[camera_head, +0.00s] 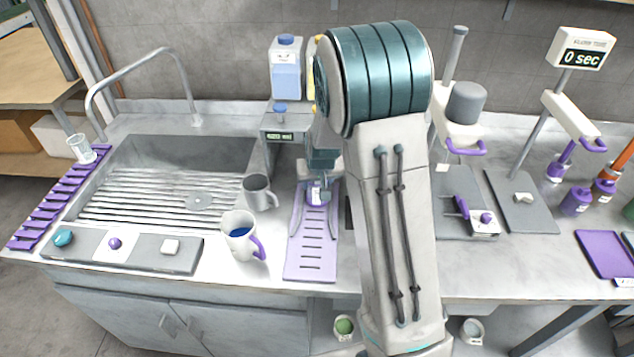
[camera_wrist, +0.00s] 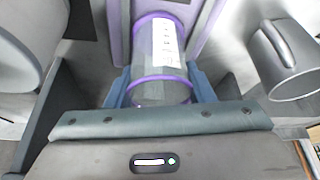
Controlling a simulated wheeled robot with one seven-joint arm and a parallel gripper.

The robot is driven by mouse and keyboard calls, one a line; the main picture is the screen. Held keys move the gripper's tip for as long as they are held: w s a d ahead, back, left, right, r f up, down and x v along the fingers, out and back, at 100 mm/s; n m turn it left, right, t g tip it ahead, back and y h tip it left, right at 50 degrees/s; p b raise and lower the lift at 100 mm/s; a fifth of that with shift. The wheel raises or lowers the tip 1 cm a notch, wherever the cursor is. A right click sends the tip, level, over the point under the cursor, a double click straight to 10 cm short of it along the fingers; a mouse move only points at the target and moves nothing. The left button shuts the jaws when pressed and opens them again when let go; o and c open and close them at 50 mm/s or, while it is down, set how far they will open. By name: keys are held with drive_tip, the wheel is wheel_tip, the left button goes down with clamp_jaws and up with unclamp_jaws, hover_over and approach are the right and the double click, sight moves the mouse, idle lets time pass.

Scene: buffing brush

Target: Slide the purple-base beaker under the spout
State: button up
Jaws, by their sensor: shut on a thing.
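The beaker (camera_wrist: 160,60) is clear with purple bands at its base and rim and a white label. It also shows partly in the head view (camera_head: 316,196), mostly hidden by my arm. My gripper (camera_wrist: 160,88) is shut on it, with a blue finger against each side; it also shows in the head view (camera_head: 322,186). The beaker stands at the back part of the slotted purple tray (camera_head: 310,262), in front of the dispenser (camera_head: 284,124) with its small display. The spout is hidden behind my arm, so I cannot tell whether the beaker is directly under it.
A grey mug (camera_head: 259,192) stands close left of the purple tray; it is near my gripper in the wrist view (camera_wrist: 285,60). A sink (camera_head: 165,185) lies left. Stands and a timer (camera_head: 582,50) are right.

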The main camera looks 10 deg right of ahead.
drive_tip(key=shift+w+d+r, duration=0.2)
drive_tip(key=shift+w+r, duration=0.35)
drive_tip(key=shift+w, duration=0.1)
drive_tip(key=shift+w+f, duration=0.25)
drive_tip(key=shift+w, duration=0.1)
drive_tip(key=o, duration=1.1)
drive_tip(key=shift+s+f+b, duration=0.1)
drive_tip(key=shift+f+b, duration=0.1)
drive_tip(key=shift+b, duration=0.1)
drive_tip(key=shift+d, duration=0.1)
drive_tip(key=shift+r, duration=0.1)
drive_tip(key=shift+r, duration=0.4)
drive_tip(key=b+v, duration=0.1)
drive_tip(key=v, duration=1.2)
drive_tip(key=shift+s+b, duration=0.3)
drive_tip(key=shift+r, duration=0.1)
